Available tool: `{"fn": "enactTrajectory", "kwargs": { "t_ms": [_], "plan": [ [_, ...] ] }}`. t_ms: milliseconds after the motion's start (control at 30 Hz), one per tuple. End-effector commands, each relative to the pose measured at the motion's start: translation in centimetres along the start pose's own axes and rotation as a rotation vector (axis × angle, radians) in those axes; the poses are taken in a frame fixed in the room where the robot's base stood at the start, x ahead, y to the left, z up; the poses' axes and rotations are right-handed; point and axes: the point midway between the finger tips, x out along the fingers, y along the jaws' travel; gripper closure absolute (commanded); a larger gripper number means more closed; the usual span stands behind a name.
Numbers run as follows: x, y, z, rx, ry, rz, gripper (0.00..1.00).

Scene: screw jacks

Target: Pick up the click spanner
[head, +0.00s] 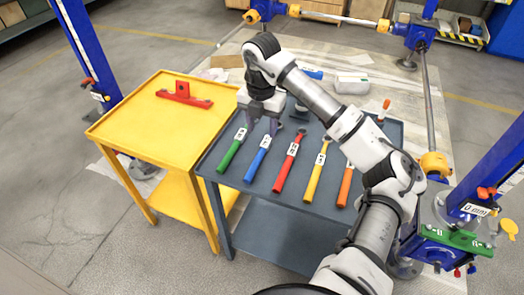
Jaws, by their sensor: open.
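Several spanners with coloured handles and white number tags lie side by side on the dark grey table (225,196). From left to right they are green (231,155), blue (257,165), red (287,168), yellow (315,182) and orange (345,187). I cannot tell which one is the click spanner; the tags are too small to read surely. My gripper (262,126) points down over the far ends of the green and blue spanners. It is open, with nothing visible between its fingers. My arm hides part of the orange spanner and the table's right side.
A yellow cart (150,140) stands left of the grey table, holding a red tool (184,95). Blue jack columns (88,50) stand around; one (490,185) is close on the right.

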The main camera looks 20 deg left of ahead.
Motion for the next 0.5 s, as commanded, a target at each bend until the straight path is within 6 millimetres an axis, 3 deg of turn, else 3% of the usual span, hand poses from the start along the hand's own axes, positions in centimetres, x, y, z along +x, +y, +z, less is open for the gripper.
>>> {"fn": "enactTrajectory", "kwargs": {
  "t_ms": [200, 500],
  "plan": [
    [3.7, 0.1, 0.0, -0.002, 0.002, 0.004, 0.53],
    [6.1, 0.2, 0.5, -0.003, 0.004, 0.004, 0.53]
  ]
}}
